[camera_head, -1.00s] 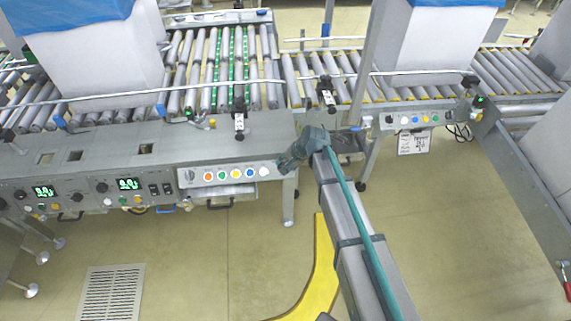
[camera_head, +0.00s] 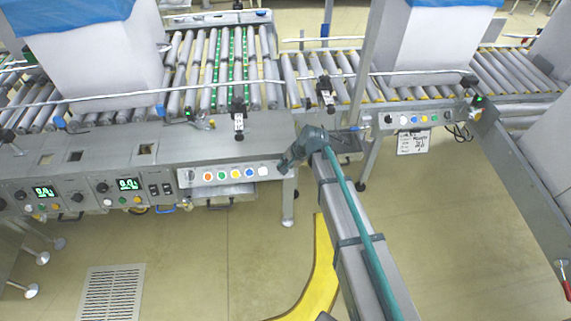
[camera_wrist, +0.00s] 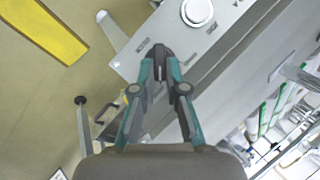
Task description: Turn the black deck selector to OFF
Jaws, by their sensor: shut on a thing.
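The black deck selector (camera_wrist: 161,52) shows in the wrist view as a dark knob between my fingertips, near the end of a grey panel (camera_wrist: 228,42). My gripper (camera_wrist: 160,68) is shut on it. The fingers cover part of the knob, and I cannot read which position it points to. In the head view my gripper (camera_head: 283,166) is at the right end of the button panel (camera_head: 225,183), and it hides the selector there.
A white button (camera_wrist: 197,11) is close beside the knob. Orange (camera_head: 207,176), green, yellow and blue buttons line the same panel. Another button panel (camera_head: 420,118) is at the right. Roller conveyors carry large white boxes (camera_head: 95,60) behind. A yellow floor stripe (camera_head: 322,270) runs below.

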